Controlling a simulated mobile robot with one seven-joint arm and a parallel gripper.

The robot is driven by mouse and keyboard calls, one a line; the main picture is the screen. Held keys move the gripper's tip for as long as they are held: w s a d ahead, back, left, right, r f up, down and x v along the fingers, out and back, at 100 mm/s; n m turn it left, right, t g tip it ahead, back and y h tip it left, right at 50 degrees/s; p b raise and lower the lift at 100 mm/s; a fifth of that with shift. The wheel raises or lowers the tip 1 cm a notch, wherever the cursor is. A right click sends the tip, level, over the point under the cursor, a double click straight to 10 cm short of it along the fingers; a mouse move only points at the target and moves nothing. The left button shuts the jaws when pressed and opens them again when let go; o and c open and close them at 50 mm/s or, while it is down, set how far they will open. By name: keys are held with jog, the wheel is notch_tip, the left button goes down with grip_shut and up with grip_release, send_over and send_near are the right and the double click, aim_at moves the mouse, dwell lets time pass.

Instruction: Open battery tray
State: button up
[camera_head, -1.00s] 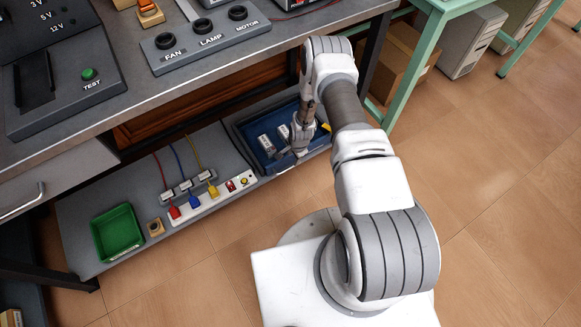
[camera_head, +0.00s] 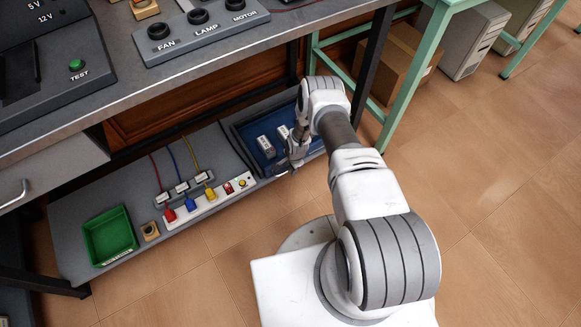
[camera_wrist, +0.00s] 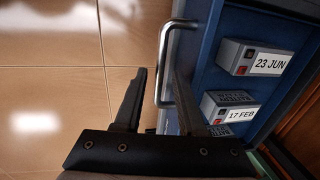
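The blue battery tray (camera_head: 254,150) sits in a dark housing on the low shelf. In the wrist view its blue front edge (camera_wrist: 205,70) carries a metal bar handle (camera_wrist: 164,62). My gripper (camera_head: 285,170) is at the tray's front edge. In the wrist view my gripper (camera_wrist: 158,78) is open, with the handle bar showing between its two fingers. Contact with the bar cannot be told. My arm hides the tray's right part in the head view.
Left of the tray, a white power strip (camera_head: 205,205) holds coloured plugs with cords. A green bin (camera_head: 110,236) stands at the shelf's left end. The workbench top (camera_head: 110,105) overhangs the shelf. A green table leg (camera_head: 407,82) and a cardboard box (camera_head: 405,62) stand right. Floor in front is clear.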

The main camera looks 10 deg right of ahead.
grip_shut()
dwell(1.2)
